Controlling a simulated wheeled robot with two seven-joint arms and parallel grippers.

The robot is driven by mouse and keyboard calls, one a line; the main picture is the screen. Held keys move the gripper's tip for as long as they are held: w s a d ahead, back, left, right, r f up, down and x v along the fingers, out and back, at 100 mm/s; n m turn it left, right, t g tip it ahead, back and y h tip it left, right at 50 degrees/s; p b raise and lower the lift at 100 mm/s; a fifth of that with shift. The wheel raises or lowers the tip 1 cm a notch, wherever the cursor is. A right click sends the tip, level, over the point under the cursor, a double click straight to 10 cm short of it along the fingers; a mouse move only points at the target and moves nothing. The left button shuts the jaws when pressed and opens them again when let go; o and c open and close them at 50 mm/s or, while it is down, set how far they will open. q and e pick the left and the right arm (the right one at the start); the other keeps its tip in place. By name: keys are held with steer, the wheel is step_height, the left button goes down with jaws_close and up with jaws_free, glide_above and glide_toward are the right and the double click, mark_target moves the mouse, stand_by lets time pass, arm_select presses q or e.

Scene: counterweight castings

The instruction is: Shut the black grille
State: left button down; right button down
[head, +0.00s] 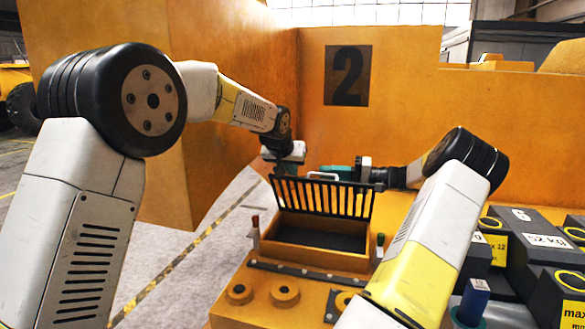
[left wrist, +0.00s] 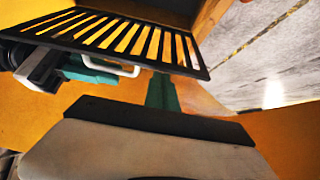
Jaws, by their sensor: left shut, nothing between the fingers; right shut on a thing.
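The black grille (head: 318,200) stands raised and tilted open above an orange box (head: 312,254) with a dark inside. It carries a white handle (head: 323,176) on its upper edge. My right gripper (head: 338,173), with teal fingers, comes in from the right and is shut on the handle. My left gripper (head: 287,168) is shut and empty, close to the grille's upper left corner. In the left wrist view its teal fingers (left wrist: 162,92) point at the grille's slatted frame (left wrist: 205,62), and the handle (left wrist: 122,70) shows beside the right gripper's fingers (left wrist: 92,72).
Round orange bosses (head: 284,292) sit in front. Dark weights (head: 545,241) with yellow labels crowd the right. An orange wall with a black 2 panel (head: 347,76) rises behind. Open floor lies left.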

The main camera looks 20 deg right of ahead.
steer(key=c, duration=1.5)
jaws_free()
steer(key=shift+w+d, duration=0.1)
steer(key=shift+d, duration=0.1)
arm_select(q)
steer(key=shift+s+f, duration=0.15)
steer(key=shift+f, duration=0.35)
arm_select(e)
steer(key=shift+a, duration=0.1)
